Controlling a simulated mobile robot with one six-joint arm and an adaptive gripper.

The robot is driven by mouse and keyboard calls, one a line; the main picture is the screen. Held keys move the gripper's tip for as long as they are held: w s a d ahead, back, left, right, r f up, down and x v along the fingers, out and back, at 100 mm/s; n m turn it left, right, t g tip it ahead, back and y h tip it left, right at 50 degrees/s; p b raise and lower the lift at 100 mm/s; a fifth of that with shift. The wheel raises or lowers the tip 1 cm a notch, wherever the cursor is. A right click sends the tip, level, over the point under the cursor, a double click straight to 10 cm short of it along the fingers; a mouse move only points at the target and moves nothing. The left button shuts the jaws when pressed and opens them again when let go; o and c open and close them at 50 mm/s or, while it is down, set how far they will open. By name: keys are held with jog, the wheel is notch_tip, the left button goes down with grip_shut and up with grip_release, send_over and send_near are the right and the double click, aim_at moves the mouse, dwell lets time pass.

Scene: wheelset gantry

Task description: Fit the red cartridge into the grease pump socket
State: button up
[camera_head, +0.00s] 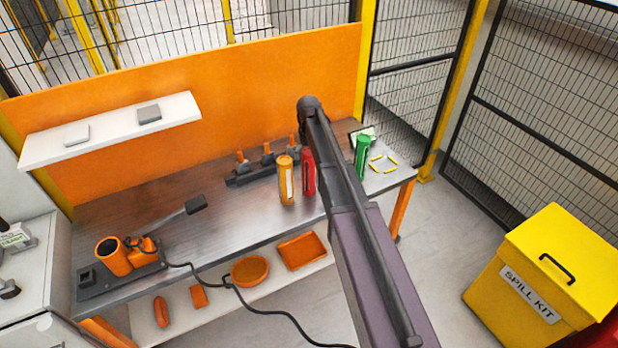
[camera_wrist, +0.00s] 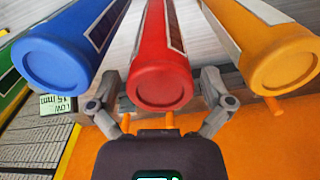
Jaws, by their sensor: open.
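The red cartridge (camera_head: 309,173) stands upright on the bench, partly covered by my arm in the head view. In the wrist view the red cartridge (camera_wrist: 160,75) is in the middle, its round end towards the camera. My gripper (camera_wrist: 160,100) is open, with one finger on each side of that end; I cannot tell whether they touch it. The head view does not show the fingers. The grease pump (camera_head: 130,256), with an orange cup-like socket (camera_head: 110,250), is at the bench's left end. The socket looks empty.
An orange-yellow cartridge (camera_head: 286,182) and a blue cartridge (camera_wrist: 62,50) flank the red one closely. A green cartridge (camera_head: 362,157) stands farther right. A black rack (camera_head: 250,176) is behind. The pump lever (camera_head: 195,205) sticks out over the bench (camera_head: 235,225). A shelf (camera_head: 110,130) hangs above.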

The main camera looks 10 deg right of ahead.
jog(key=shift+f+b, duration=0.85)
jog(key=shift+f, duration=0.3)
jog(key=shift+s+r, duration=0.1)
jog(key=c, duration=1.1)
